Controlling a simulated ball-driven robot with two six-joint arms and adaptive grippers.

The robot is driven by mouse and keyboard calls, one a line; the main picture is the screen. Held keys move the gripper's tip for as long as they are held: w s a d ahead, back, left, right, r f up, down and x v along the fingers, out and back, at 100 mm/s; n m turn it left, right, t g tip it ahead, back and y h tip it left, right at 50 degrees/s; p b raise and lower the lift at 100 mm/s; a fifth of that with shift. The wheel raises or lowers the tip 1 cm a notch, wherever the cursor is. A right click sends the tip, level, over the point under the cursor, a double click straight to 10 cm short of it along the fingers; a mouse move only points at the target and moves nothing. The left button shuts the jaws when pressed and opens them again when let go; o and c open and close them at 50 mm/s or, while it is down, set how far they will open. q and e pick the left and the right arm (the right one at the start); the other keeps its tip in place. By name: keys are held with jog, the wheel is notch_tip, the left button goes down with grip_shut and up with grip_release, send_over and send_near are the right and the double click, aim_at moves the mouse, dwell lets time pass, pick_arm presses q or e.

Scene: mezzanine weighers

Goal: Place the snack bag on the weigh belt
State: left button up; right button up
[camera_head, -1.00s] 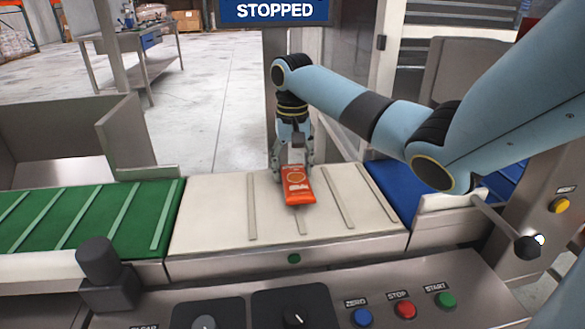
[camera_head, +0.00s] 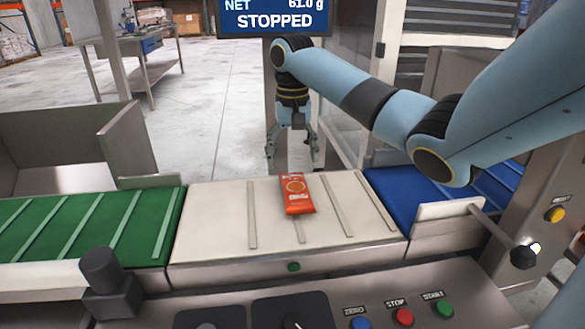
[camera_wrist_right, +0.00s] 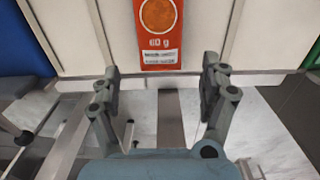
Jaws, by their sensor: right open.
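The orange-red snack bag (camera_head: 297,194) lies flat on the white weigh belt (camera_head: 222,212), near its middle, between the raised strips. In the right wrist view the snack bag (camera_wrist_right: 159,37) shows a round emblem and a "60 g" print, beyond the fingertips. My right gripper (camera_head: 292,152) is open and empty, behind the bag and apart from it. Its two spread fingers also show in the right wrist view (camera_wrist_right: 160,82). My left gripper is not in view.
A green belt (camera_head: 92,225) adjoins on the left and a blue belt (camera_head: 405,197) on the right. A display (camera_head: 273,17) above reads "STOPPED" and about 61.0 g. A control panel with a joystick-like knob (camera_head: 103,272) and coloured buttons (camera_head: 402,317) lies in front.

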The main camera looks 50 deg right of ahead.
notch_tip(320, 180, up, 6)
jog(key=shift+r+p, duration=0.25)
jog(key=shift+p, duration=0.2)
dwell(0.3)
